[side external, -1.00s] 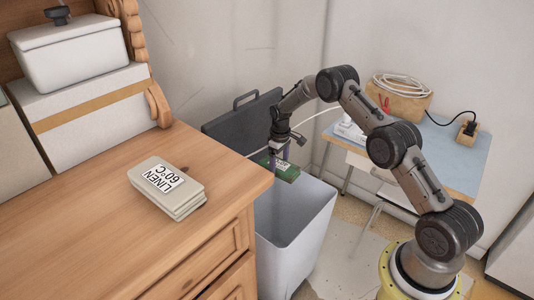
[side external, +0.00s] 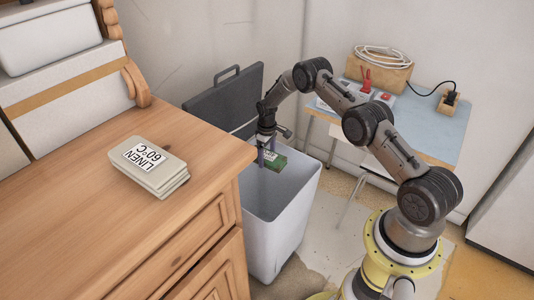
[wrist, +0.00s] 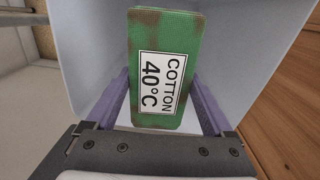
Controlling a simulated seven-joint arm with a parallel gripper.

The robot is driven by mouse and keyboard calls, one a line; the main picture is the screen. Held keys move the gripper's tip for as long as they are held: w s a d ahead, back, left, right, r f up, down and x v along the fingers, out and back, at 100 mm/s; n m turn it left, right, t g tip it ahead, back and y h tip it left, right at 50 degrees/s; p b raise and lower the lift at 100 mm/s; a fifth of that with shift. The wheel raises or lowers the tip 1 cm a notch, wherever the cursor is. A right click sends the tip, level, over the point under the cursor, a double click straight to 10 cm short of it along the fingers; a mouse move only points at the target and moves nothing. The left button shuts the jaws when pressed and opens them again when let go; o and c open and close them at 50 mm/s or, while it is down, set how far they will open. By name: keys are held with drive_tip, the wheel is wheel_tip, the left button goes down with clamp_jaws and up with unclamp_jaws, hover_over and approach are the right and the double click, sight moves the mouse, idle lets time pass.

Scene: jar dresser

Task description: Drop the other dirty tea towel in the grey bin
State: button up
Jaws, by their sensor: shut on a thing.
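My gripper (side external: 266,155) is shut on a green tea towel with brown stains (side external: 279,161). In the wrist view the towel (wrist: 180,40) sits between my purple fingers (wrist: 160,105), with a white label reading "COTTON 40°C". The grey bin (side external: 285,220) stands open on the floor beside the dresser. Its dark lid (side external: 228,102) is tipped up at the back. The towel is at the bin's mouth, over the opening, and the bin's pale inner walls (wrist: 85,45) surround it in the wrist view. The bin's floor is mostly hidden.
A folded beige stack labelled "LINEN 60°C" (side external: 168,180) lies on the wooden dresser top (side external: 75,210), whose right edge is close to the bin. A blue-topped table (side external: 428,125) with a wooden box (side external: 382,74) and cable stands behind my arm.

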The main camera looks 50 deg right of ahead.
drive_tip(key=o, duration=1.1)
